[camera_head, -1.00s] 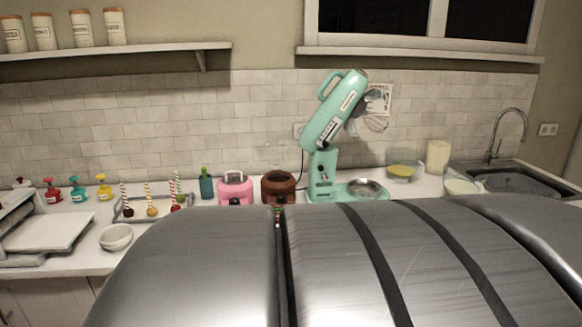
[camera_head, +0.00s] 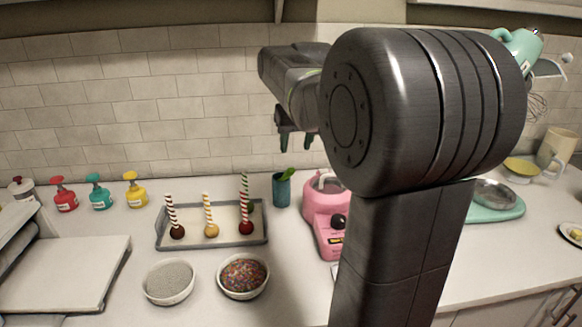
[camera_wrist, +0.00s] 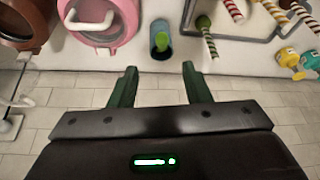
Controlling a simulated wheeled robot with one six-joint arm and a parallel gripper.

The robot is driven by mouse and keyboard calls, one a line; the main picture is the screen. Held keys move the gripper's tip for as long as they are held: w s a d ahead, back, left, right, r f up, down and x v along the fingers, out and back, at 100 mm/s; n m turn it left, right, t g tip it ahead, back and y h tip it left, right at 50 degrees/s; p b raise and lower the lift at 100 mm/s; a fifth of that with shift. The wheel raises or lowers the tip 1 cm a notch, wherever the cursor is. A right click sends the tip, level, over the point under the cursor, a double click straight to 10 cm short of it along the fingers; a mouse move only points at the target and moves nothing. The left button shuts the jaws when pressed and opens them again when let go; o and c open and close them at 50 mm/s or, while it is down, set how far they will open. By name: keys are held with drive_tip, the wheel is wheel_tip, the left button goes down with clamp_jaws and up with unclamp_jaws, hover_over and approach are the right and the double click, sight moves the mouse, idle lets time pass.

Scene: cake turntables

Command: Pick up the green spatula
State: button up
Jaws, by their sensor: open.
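The green spatula (camera_head: 288,173) stands in a teal cup (camera_head: 281,192) on the counter, between the cake-pop tray and the pink machine. Only its green top shows above the rim. In the wrist view the spatula (camera_wrist: 162,42) shows in the cup (camera_wrist: 158,27), straight ahead of the space between my fingers. My gripper (camera_head: 296,143) hangs above the cup in the head view, pointing down, with its green fingers apart and nothing between them. In the wrist view my gripper (camera_wrist: 160,72) is also open and apart from the spatula.
A grey tray (camera_head: 163,243) with several cake pops is left of the cup. The pink machine (camera_head: 318,205) stands close on the right. Bowls of grey (camera_head: 168,281) and coloured sprinkles (camera_head: 243,275) are in front. The tiled wall (camera_head: 200,110) rises behind.

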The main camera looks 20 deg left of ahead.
hover_over(288, 177)
drive_tip(key=f, duration=0.6)
drive_tip(key=shift+s+d+f, duration=0.1)
drive_tip(key=shift+d+f, duration=0.25)
drive_tip(key=x, duration=0.5)
drive_tip(key=shift+s+d+f, duration=0.25)
drive_tip(key=shift+s+f, duration=0.05)
drive_tip(key=shift+f, duration=0.05)
drive_tip(key=shift+w+a+f, duration=0.15)
drive_tip(key=shift+a+f, duration=0.05)
drive_tip(key=shift+f, duration=0.2)
clamp_jaws()
